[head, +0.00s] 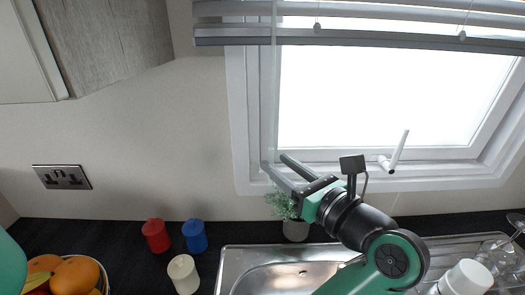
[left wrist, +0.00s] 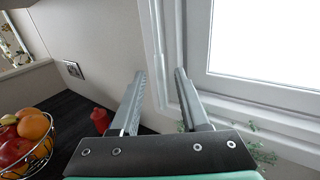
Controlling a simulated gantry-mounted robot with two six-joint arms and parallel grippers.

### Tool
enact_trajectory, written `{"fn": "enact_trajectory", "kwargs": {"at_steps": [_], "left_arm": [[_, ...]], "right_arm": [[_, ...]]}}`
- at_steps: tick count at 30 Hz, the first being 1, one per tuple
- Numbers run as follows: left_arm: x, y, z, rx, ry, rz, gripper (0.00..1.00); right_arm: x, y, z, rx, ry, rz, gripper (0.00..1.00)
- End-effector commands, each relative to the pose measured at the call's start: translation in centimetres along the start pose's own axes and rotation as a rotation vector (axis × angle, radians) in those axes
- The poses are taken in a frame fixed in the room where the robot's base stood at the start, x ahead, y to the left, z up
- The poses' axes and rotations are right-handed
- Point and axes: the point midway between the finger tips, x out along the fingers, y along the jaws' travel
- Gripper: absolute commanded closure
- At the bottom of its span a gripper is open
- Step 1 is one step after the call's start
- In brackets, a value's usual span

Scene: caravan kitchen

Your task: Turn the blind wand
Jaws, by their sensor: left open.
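The blind wand (head: 274,85) is a thin, pale, see-through rod. It hangs upright from the raised blind (head: 360,39) along the left side of the window frame. My left gripper (head: 275,161) is open, with its fingertips at the wand's lower end. In the left wrist view a pale upright strip that looks like the wand (left wrist: 157,45) runs down between the two spread fingers of the gripper (left wrist: 160,73). I cannot tell whether either finger touches it. My right gripper is not in view.
A small potted plant (head: 295,228) stands just below the left gripper. Red (head: 156,236), blue (head: 195,236) and cream (head: 183,274) jars stand left of the sink (head: 237,258). A fruit bowl (head: 104,278) is at lower left. The window handle (head: 398,152) sticks out at right.

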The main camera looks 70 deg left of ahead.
Motion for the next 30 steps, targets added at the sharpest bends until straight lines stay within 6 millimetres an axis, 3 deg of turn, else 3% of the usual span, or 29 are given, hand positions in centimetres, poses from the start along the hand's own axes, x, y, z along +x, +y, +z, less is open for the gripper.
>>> {"fn": "enact_trajectory", "kwargs": {"at_steps": [3, 9, 19, 27, 30], "left_arm": [[2.9, 0.1, 0.1, 0.001, 0.0, 0.004, 0.55], [5.8, 0.0, 0.1, 0.001, 0.0, 0.002, 0.55], [6.5, 0.0, 0.0, 0.0, -0.001, -0.001, 0.55], [6.5, 0.0, 0.0, 0.0, 0.0, 0.0, 1.0], [6.5, 0.0, 0.0, 0.0, 0.0, 0.0, 1.0]], "right_arm": [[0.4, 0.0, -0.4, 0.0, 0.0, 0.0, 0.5], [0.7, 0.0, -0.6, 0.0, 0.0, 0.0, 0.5], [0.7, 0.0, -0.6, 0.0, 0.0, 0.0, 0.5], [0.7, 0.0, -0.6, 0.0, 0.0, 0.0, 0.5], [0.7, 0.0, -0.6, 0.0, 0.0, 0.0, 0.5]]}}
